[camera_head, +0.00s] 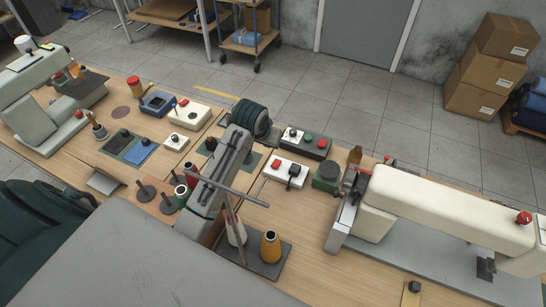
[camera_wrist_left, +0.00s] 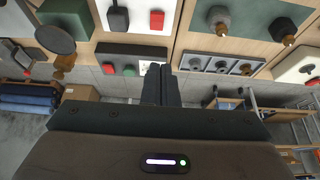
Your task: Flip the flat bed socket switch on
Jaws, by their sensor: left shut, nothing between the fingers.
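A dark panel (camera_head: 318,153) stands near the table's far edge, left of the large cream sewing machine (camera_head: 440,205). It carries a white socket-like unit (camera_head: 293,134), a green button and a red button. In the left wrist view the panel (camera_wrist_left: 105,50) lies just beyond my left gripper (camera_wrist_left: 160,68), whose fingers are together and empty. The fingertips overlap the white unit (camera_wrist_left: 147,67); I cannot tell whether they touch it. Its switch position is unclear. In the head view my left arm hides the fingers. My right gripper is not in view.
A white box (camera_head: 276,172) with a red button and a black part sits in front of the panel. Thread cones (camera_head: 270,247) stand nearer. A three-part strip (camera_wrist_left: 222,65) lies beside my fingers in the wrist view.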

